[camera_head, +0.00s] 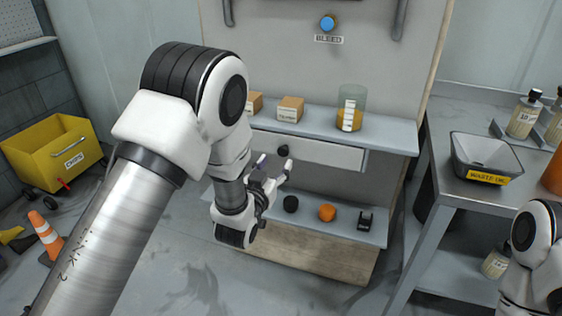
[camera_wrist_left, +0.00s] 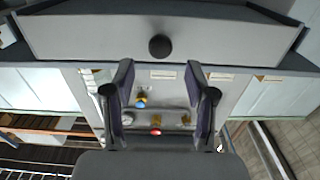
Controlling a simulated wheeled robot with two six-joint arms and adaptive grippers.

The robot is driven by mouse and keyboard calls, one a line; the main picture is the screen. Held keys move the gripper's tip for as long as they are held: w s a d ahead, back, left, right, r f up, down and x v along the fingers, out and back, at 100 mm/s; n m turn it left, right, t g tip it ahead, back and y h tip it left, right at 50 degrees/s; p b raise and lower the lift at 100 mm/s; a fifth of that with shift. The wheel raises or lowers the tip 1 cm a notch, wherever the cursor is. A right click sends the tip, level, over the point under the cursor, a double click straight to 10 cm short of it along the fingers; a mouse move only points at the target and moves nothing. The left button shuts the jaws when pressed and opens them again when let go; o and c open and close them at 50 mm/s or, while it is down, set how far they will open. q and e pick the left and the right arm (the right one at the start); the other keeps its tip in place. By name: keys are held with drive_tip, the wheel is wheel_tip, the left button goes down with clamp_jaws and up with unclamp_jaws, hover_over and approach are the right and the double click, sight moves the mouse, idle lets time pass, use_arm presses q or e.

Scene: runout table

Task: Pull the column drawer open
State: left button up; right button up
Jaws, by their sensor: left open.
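The column drawer has a plain pale front (camera_head: 325,153) under the upper shelf, with a round black knob (camera_head: 283,150). The front looks closed, level with the shelf edge. In the left wrist view the drawer front (camera_wrist_left: 90,38) spans the top, with its knob (camera_wrist_left: 160,46) near the middle. My left gripper (camera_head: 276,166) is just below and in front of the knob. Its two fingers (camera_wrist_left: 162,88) are spread and empty, with the knob beyond their tips and apart from them. My right gripper is out of view; only part of my right arm shows at lower right.
The upper shelf (camera_head: 390,134) holds small boxes (camera_head: 290,109) and a beaker of amber liquid (camera_head: 350,108). The lower shelf (camera_head: 372,233) holds a black knob-like item (camera_head: 291,204), an orange one (camera_head: 327,212) and a small black item (camera_head: 366,221). A bench with a waste-oil tray (camera_head: 487,157) stands right.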

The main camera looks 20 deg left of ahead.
sight(282, 152)
use_arm(q)
drive_tip(key=w, duration=0.6)
drive_tip(key=shift+d, duration=0.1)
drive_tip(key=shift+r, duration=0.1)
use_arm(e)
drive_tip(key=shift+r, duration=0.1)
use_arm(q)
clamp_jaws()
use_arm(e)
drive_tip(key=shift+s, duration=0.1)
